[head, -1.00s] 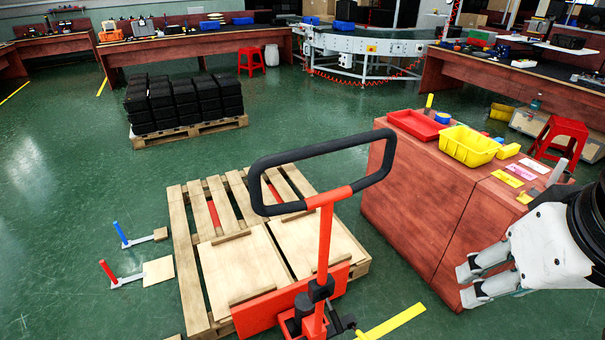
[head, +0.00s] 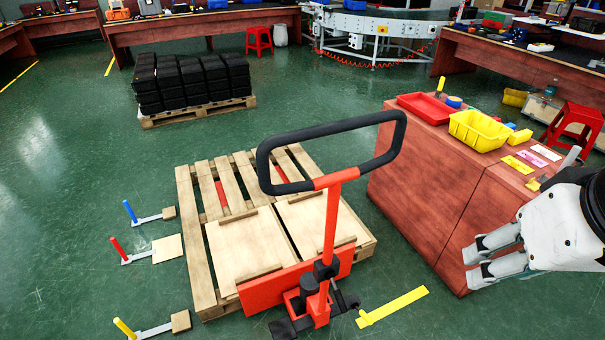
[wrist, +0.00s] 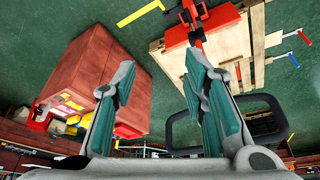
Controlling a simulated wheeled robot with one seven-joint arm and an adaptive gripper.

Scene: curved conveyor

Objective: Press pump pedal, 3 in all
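The red pallet jack (head: 331,235) with its black loop handle stands at the near side of a wooden pallet (head: 187,225), upright or slightly tilted. At its base are small black parts, one at the lower left (head: 283,328) and one at the right (head: 346,301); I cannot tell for sure which is the pump pedal. The jack's red base also shows at the top of the wrist view (wrist: 203,25). My gripper (head: 477,261) is open and empty, right of the jack and apart from it, before the red-brown cabinet (head: 420,190). Its spread fingers show in the wrist view (wrist: 160,75).
Several coloured-handled levers with wooden pads (head: 152,250) lie on the floor left of the pallet. The cabinet carries a yellow bin (head: 478,131) and a red tray (head: 425,108). Green floor at left is open.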

